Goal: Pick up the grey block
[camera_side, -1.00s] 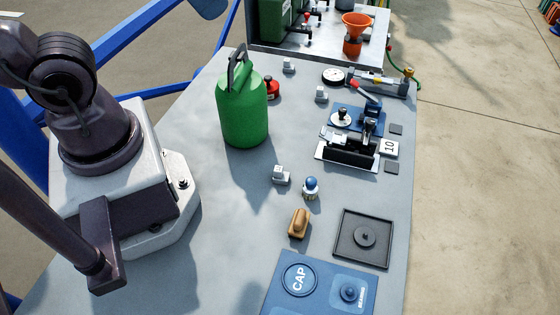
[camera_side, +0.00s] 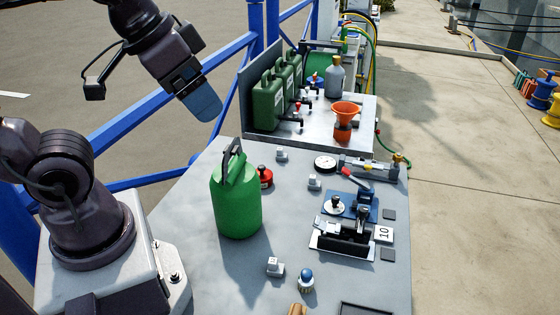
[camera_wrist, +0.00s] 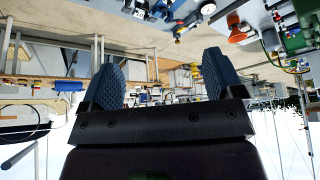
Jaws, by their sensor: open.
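Several small light grey blocks with raised tops stand on the grey table. In the side view, one grey block (camera_side: 274,267) is near the front, in front of the green can; another grey block (camera_side: 314,183) is right of the can, and a third grey block (camera_side: 281,155) is farther back. I cannot tell which one the task means. My gripper (camera_side: 204,98) is high at the upper left, away from all of them. In the wrist view my gripper (camera_wrist: 162,80) shows two blue ribbed fingers spread apart with nothing between them.
A green can (camera_side: 236,200) stands upright between my arm base and the blocks. A red knob (camera_side: 265,177), a blue-topped knob (camera_side: 306,279) and a black clamp device (camera_side: 343,240) are on the table. An orange funnel (camera_side: 346,121) and green canisters (camera_side: 268,103) stand behind.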

